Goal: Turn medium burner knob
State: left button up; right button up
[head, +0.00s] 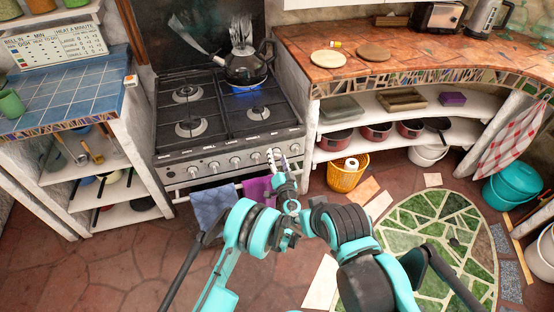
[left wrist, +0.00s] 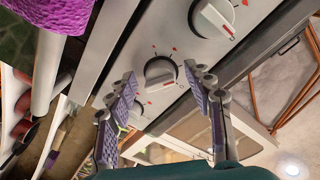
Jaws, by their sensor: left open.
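The stove (head: 228,130) has a row of white knobs (head: 235,162) along its front panel; labels are too small to tell which is the medium burner's. My left gripper (head: 277,156) is at the right part of this panel, hiding some of it. In the left wrist view my left gripper (left wrist: 164,80) is open, its two purple-padded fingers apart. A white knob (left wrist: 160,73) with red marks around it shows between the fingertips; I cannot tell whether they touch it. Another knob (left wrist: 213,17) is above, and a third (left wrist: 137,113) is partly behind the left finger. I cannot make out my right gripper.
A dark kettle (head: 245,66) stands on the back right burner, with a blue glow under it. A blue towel (head: 214,207) and a purple towel (head: 258,190) hang on the oven rail below the knobs. A yellow basket (head: 346,176) stands on the floor to the right.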

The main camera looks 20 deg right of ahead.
pick_arm(q)
jog(key=c, duration=1.1)
jog(key=shift+c, duration=0.2)
jog(key=shift+m, duration=0.3)
jog(key=m, duration=1)
jog(key=shift+r+m+g+y, duration=0.3)
jog(key=shift+r+m+g, duration=0.05)
jog(key=shift+m+g, duration=0.05)
jog(key=o, duration=1.1)
jog(key=shift+o, duration=0.2)
